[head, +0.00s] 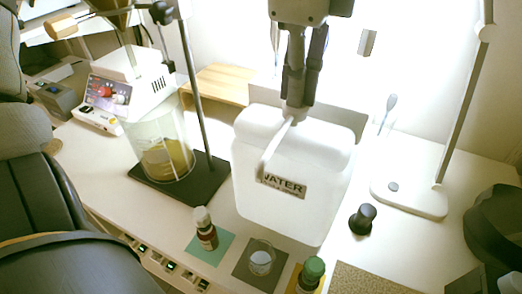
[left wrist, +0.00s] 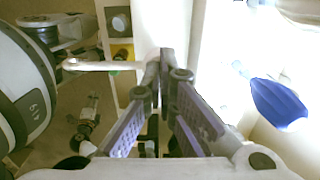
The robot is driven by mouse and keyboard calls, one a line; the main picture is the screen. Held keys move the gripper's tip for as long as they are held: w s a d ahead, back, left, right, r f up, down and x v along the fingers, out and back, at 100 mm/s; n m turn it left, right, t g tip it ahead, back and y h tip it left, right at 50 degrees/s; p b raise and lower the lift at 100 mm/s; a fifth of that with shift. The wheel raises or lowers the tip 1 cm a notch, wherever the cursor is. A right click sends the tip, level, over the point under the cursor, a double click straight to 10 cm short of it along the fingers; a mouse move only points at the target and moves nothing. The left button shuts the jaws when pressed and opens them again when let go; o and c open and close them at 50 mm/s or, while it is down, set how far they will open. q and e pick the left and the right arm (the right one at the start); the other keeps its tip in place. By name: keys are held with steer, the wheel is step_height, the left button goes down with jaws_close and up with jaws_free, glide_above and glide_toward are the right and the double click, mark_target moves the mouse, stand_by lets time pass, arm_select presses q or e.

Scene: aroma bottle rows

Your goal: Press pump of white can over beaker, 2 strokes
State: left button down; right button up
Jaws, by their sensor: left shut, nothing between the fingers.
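The white can (head: 291,165) labelled WATER stands upright near the table's middle. Its white pump spout (head: 270,152) reaches forward and down from the top, toward the small glass beaker (head: 261,259) on a dark square mat in front. My left gripper (head: 297,113) points down, shut and empty, with its fingertips at the pump head, which they largely hide. Whether they touch it I cannot tell. In the left wrist view, the shut fingers (left wrist: 165,58) meet beside the pale spout (left wrist: 90,65). My right gripper is not in view.
A brown bottle (head: 205,229) on a green mat and a green-capped bottle (head: 312,272) flank the beaker. A large beaker of yellow liquid (head: 165,155) stands on a dark stand base at left. A black knob-like object (head: 362,218) and a white stand (head: 410,195) are at right.

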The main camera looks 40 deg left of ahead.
arm_select(q)
steer(key=shift+r, duration=1.65)
step_height(320, 180, up, 6)
